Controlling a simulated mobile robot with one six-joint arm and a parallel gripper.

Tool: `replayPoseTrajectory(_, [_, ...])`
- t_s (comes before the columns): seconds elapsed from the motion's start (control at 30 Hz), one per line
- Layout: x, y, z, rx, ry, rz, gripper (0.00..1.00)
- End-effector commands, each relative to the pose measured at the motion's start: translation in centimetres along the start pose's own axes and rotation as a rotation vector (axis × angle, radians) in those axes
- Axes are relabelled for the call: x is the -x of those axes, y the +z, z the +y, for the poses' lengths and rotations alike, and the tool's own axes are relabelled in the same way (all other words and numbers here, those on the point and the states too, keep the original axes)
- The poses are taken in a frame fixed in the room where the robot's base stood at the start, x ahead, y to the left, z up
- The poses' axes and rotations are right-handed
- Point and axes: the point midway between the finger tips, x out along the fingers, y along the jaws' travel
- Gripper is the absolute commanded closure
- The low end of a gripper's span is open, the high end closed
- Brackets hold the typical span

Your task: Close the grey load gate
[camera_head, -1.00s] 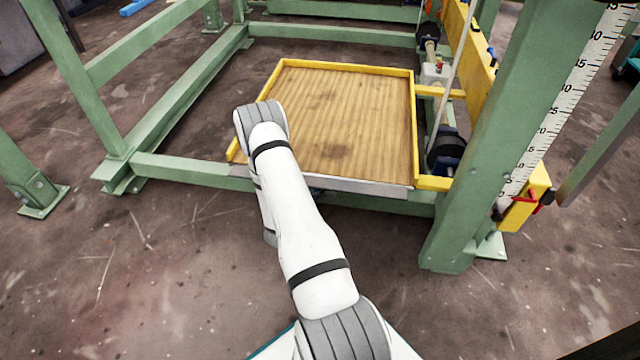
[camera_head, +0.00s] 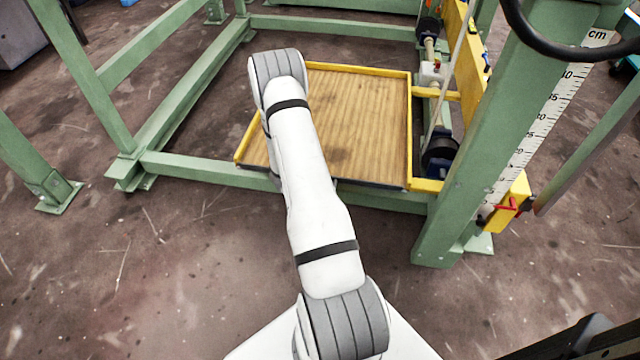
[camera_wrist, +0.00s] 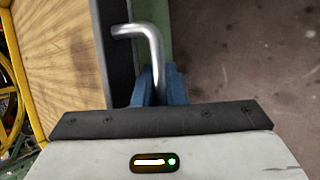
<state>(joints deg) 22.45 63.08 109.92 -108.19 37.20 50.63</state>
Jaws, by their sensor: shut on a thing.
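The load gate is a narrow strip along the front edge of the wooden platform (camera_head: 375,115). In the head view only a thin dark line of the gate (camera_head: 372,184) shows right of my arm. In the wrist view the dark grey gate (camera_wrist: 118,55) runs beside the wood boards. A bent silver rod handle (camera_wrist: 153,45) stands at its outer side. My gripper (camera_wrist: 158,88) has its blue fingers shut around the lower part of this rod. My arm hides the gripper and handle in the head view.
Green frame beams surround the platform, with a thick post (camera_head: 480,130) at the right carrying a white scale (camera_head: 535,120). A yellow block with a red lever (camera_head: 508,204) sits low on the post. The floor in front is open.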

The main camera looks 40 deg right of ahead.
Motion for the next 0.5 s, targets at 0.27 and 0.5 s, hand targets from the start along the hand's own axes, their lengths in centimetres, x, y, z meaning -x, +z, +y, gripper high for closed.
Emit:
replayPoseTrajectory(0.27, [0.99, 0.48, 1.45, 0.061, -0.165, -0.005, 1.00])
replayPoseTrajectory(0.5, [1.09, 0.51, 1.83, 0.110, -0.281, -0.006, 1.00])
